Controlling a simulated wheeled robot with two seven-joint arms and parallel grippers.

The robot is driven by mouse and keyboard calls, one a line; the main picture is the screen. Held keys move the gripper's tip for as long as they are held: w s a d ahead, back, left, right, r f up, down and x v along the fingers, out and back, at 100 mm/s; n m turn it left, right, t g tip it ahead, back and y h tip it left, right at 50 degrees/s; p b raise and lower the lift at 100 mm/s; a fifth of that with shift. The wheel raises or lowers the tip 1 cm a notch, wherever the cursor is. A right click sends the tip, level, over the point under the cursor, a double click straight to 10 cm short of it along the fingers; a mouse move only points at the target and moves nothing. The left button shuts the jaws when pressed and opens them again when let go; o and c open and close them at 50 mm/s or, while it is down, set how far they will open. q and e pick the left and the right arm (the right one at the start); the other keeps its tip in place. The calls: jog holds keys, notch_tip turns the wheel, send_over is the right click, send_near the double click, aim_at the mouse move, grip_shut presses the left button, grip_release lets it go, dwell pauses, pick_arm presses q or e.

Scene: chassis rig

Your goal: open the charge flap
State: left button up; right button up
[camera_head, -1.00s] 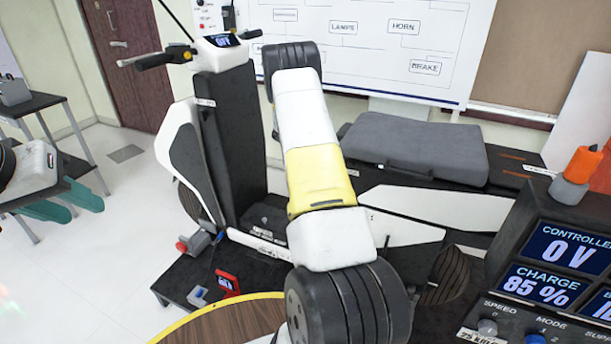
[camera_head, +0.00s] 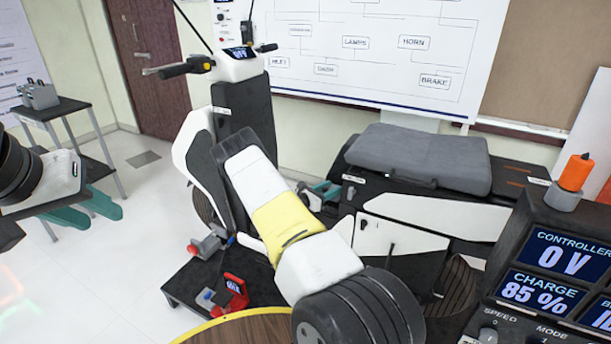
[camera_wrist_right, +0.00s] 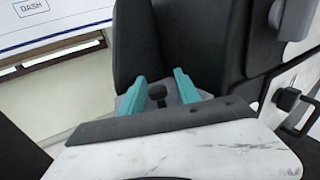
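The scooter (camera_head: 232,105) stands with its front column at centre left and its seat to the right. A white side panel (camera_head: 400,240) below the seat carries a small black handle (camera_head: 363,222), which also shows in the right wrist view (camera_wrist_right: 288,99). No part is clearly marked as the charge flap. My right gripper (camera_head: 322,194) is partly hidden behind my arm. In the right wrist view (camera_wrist_right: 158,82) its teal fingers are apart, with a dark knob (camera_wrist_right: 157,92) visible between them; contact cannot be told. My left gripper (camera_head: 75,210) is open and empty at far left.
A grey seat (camera_head: 420,155) overhangs the side panel. A display console (camera_head: 560,270) reading 0 V and 85 % stands at right, with an orange-tipped object (camera_head: 572,178) on it. A red device (camera_head: 236,290) sits on the low platform.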

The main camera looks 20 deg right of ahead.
jog(key=shift+s+a+f+h, duration=0.1)
jog(key=shift+a+f+h, duration=0.15)
jog(key=shift+f+h, duration=0.25)
jog(key=v, duration=0.7)
jog(key=s+a+r+m+g+y, duration=0.1)
jog(key=s+r+m+g+y, duration=0.5)
jog(key=s+r+m, duration=0.5)
jog(key=shift+s+a+r+m+g+y, duration=0.4)
jog(key=shift+r+m+y, duration=0.1)
jog(key=shift+r, duration=1.25)
